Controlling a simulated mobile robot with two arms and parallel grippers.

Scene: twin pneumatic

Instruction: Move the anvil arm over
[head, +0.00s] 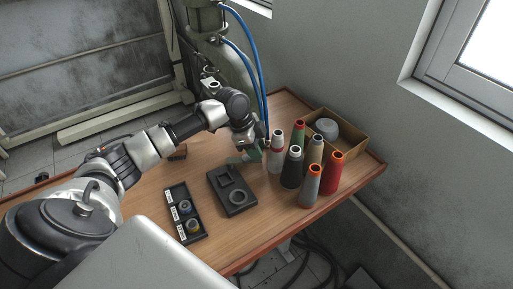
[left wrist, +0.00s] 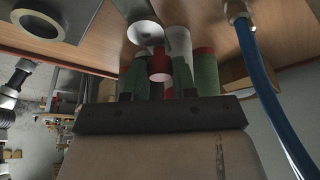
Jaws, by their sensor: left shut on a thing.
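The green press (head: 205,20) stands at the back of the wooden table, with its column behind my left arm. My left gripper (head: 247,150) is low at the press's front, beside the thread cones. It is shut on a small grey-green piece (head: 252,156), which looks like the anvil arm; the gripper hides most of it. In the left wrist view, a dark bar of my gripper (left wrist: 160,115) crosses the picture, and the grip itself is hard to make out. My right gripper is not in view.
Several thread cones (head: 291,168) stand close to the right of my left gripper. A cardboard box (head: 350,137) is behind them. Blue hoses (head: 262,80) hang beside the press. A dark fixture (head: 232,192) and a parts tray (head: 184,213) lie in front. Bare table lies between them.

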